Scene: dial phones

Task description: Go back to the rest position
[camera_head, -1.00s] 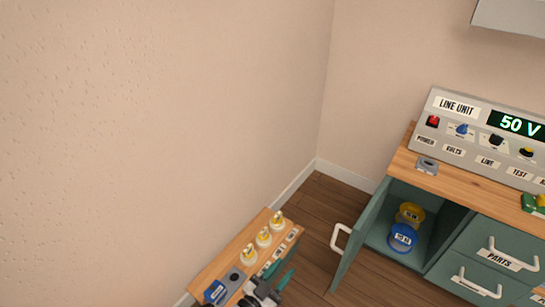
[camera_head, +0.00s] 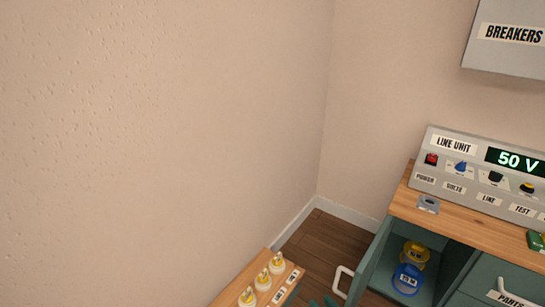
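Two teal fingertips of my gripper (camera_head: 323,301) just show at the bottom edge of the view, to the right of the small wooden bench. They look apart, with nothing seen between them. The rest of the gripper and my arm is below the frame.
A wooden bench (camera_head: 238,285) holds several white and yellow pieces. A teal cabinet has an open door (camera_head: 367,265) with a white handle; yellow (camera_head: 415,254) and blue (camera_head: 408,280) round items sit inside. The line unit (camera_head: 470,172) reads 50 V. A breakers box (camera_head: 505,45) hangs above.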

